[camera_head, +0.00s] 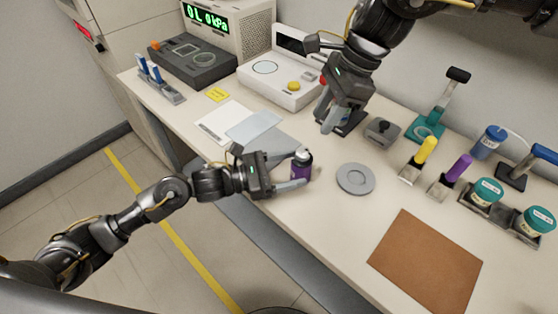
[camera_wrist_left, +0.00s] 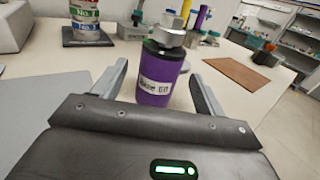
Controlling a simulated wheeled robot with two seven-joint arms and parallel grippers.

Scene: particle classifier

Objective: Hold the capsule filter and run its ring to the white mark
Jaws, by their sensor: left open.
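A purple labelled canister (camera_head: 301,171) with a black collar and a grey cap stands upright on the bench; I take it for the capsule filter. It also shows in the left wrist view (camera_wrist_left: 157,86), with a silver hex-shaped piece on top. My left gripper (camera_head: 291,176) is open, its fingers on either side of the canister with gaps visible in the wrist view. My right gripper (camera_head: 331,122) points down over a dark plate farther back; its finger gap is unclear. I cannot make out a white mark.
A grey round disc (camera_head: 355,179) lies right of the canister. A brown mat (camera_head: 425,262) lies at the front right. Yellow and purple handled tools and teal-lidded jars (camera_head: 487,191) stand at the right. A banded cylinder (camera_wrist_left: 86,18) stands behind, in the wrist view.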

